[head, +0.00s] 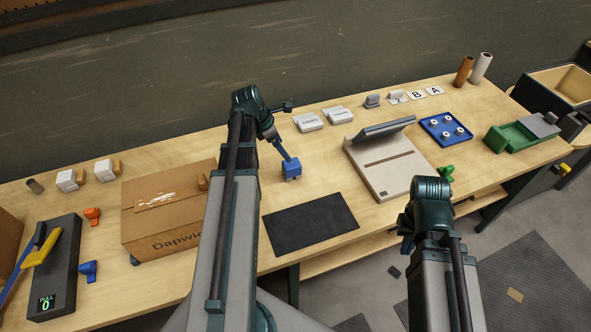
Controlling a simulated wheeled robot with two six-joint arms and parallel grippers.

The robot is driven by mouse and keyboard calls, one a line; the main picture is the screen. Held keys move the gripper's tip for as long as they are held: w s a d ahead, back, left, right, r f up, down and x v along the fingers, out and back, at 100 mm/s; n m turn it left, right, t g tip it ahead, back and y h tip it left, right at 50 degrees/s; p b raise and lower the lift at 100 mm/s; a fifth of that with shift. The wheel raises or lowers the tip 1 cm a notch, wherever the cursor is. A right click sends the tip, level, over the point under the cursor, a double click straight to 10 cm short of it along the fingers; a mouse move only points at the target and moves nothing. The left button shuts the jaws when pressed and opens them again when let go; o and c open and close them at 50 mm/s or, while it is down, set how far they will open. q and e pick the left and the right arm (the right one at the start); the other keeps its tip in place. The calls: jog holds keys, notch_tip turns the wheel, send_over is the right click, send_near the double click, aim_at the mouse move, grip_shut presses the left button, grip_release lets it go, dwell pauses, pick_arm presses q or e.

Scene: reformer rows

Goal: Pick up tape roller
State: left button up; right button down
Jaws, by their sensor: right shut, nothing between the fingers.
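A small blue block with a darker blue handle-like shaft (291,172) stands on the table just behind the black mat; it may be the tape roller, but I cannot tell for sure. My left arm rises in front of the table, and its wrist end, the left gripper (269,132), is at the top of that shaft. Its fingers are not clear, and I cannot tell whether they touch the shaft. My right gripper (407,246) is small and dark beside the bent joint of my right arm, in front of the table edge. It is shut and empty.
A black mat (311,223) lies at the front edge. A cardboard box (150,240) stands left of my left arm. A beige machine (390,174), a blue tray (446,118) and a green holder (512,137) stand to the right. Small orange (92,214) and blue (88,270) pieces lie far left.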

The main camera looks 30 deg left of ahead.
aim_at(291, 163)
pick_arm(q)
jog(key=b+x, duration=0.7)
jog(key=x, duration=0.1)
jog(key=shift+f, duration=0.15)
jog(key=b+x, duration=0.2)
jog(key=b, duration=0.1)
jog(key=b+x, duration=0.1)
jog(key=x, duration=0.1)
jog(key=shift+s+a+f, duration=0.25)
jog(key=shift+s+f, duration=0.05)
jog(key=shift+w+d+f+b, duration=0.2)
jog(key=shift+f+b, duration=0.25)
jog(key=shift+b, duration=0.2)
jog(key=shift+r, duration=0.15)
grip_shut()
